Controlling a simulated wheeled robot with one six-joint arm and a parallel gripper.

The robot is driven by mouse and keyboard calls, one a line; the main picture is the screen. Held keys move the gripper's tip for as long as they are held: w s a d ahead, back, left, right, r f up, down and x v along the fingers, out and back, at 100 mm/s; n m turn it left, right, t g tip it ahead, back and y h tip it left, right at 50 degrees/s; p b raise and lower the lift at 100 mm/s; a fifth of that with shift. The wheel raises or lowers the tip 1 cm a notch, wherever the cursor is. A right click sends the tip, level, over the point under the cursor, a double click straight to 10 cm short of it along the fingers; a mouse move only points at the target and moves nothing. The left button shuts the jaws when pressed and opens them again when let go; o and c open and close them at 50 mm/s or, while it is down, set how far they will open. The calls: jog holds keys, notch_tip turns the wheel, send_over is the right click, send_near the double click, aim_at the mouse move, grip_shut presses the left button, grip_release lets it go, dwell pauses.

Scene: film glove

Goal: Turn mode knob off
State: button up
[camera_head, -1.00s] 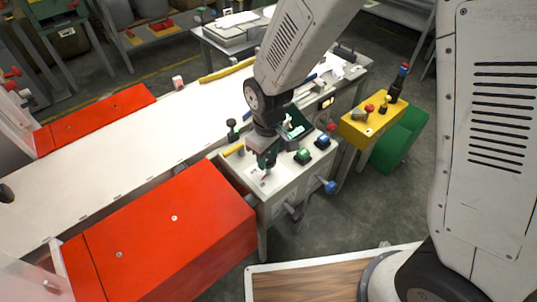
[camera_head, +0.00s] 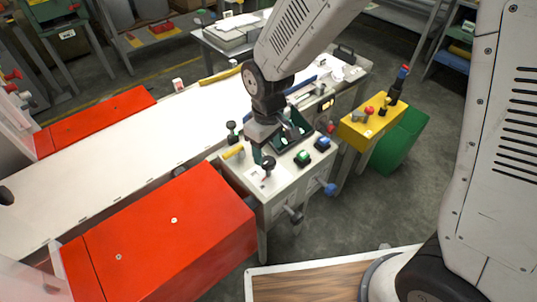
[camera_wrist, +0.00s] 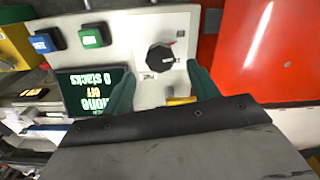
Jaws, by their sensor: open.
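The black mode knob (camera_wrist: 162,58) sits on the light control panel (camera_wrist: 140,25). In the head view the knob (camera_head: 268,163) stands on the panel's near left part. My gripper (camera_wrist: 160,70) is open, with one green finger on each side of the knob's lower area in the wrist view. Nothing is held. In the head view my gripper (camera_head: 262,145) is just behind the knob, and contact cannot be told. A dark screen (camera_wrist: 95,92) beside the knob shows upside-down text that seems to read "none", "OFF" and "0 stacks".
A green button (camera_head: 302,157) and a blue button (camera_head: 322,143) are on the panel. Red covers (camera_head: 170,235) flank the white conveyor bed (camera_head: 110,165). A yellow box (camera_head: 365,125) with a red button stands to the right. Open floor lies in front of the panel.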

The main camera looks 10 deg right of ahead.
aim_at(268, 160)
jog(key=shift+r, duration=1.85)
jog(key=s+d+r+m+t, duration=0.1)
jog(key=s+d+r+m, duration=0.7)
jog(key=s+d+r, duration=0.9)
jog(key=s+d, duration=0.2)
jog(key=d, duration=0.2)
jog(key=shift+s+r+m, duration=0.2)
jog(key=shift+r+m, duration=0.15)
jog(key=shift+m, duration=0.05)
jog(key=shift+d, duration=0.1)
